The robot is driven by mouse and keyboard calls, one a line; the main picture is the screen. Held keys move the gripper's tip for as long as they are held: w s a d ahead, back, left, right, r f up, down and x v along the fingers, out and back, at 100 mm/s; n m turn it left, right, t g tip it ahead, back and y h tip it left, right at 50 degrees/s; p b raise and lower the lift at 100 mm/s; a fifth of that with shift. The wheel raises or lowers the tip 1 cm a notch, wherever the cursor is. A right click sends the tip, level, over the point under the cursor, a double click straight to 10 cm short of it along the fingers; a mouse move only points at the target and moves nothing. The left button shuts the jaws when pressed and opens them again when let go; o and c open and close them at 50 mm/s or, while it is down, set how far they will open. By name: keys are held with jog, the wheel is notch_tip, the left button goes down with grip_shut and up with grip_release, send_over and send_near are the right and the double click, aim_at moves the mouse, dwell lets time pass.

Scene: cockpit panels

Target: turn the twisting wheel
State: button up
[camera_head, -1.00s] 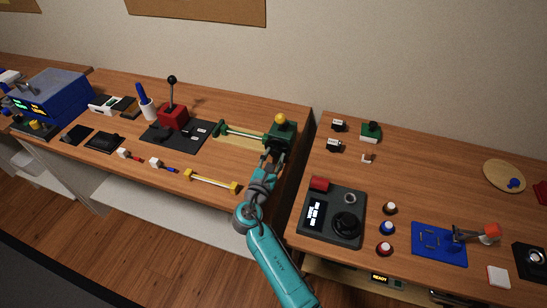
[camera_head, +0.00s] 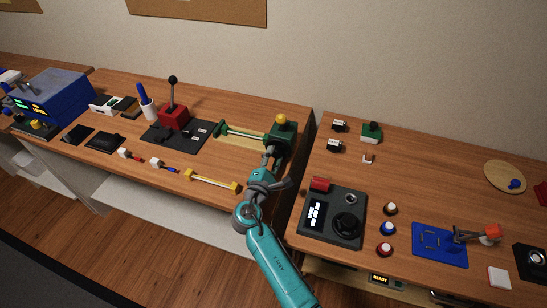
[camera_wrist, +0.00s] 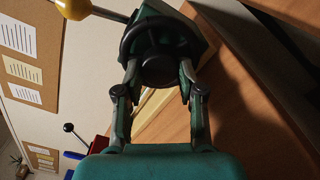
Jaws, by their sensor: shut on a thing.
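The twisting wheel (camera_wrist: 160,42) is a dark round wheel with a black hub on the front of a green housing in the wrist view. In the head view the green housing (camera_head: 283,140) stands at the right end of the left table, with a yellow knob (camera_head: 281,118) on top; the wheel is hard to make out there. My gripper (camera_wrist: 160,72) has one finger on each side of the hub and is shut on the wheel. In the head view my gripper (camera_head: 270,153) reaches the near side of the housing, partly hidden by my wrist.
A yellow-ended bar (camera_head: 212,181) lies nearer the front edge. A red lever box (camera_head: 173,117) stands farther left. A black panel with a dial (camera_head: 333,215) lies right, across a gap between tables.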

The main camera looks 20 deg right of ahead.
jog(key=m, duration=0.6)
jog(key=shift+m, duration=0.3)
jog(key=m, duration=0.6)
jog(key=shift+r, duration=0.1)
jog(key=shift+m, duration=0.3)
jog(key=o, duration=1.1)
jog(key=shift+o, duration=0.2)
jog(key=v, duration=1.2)
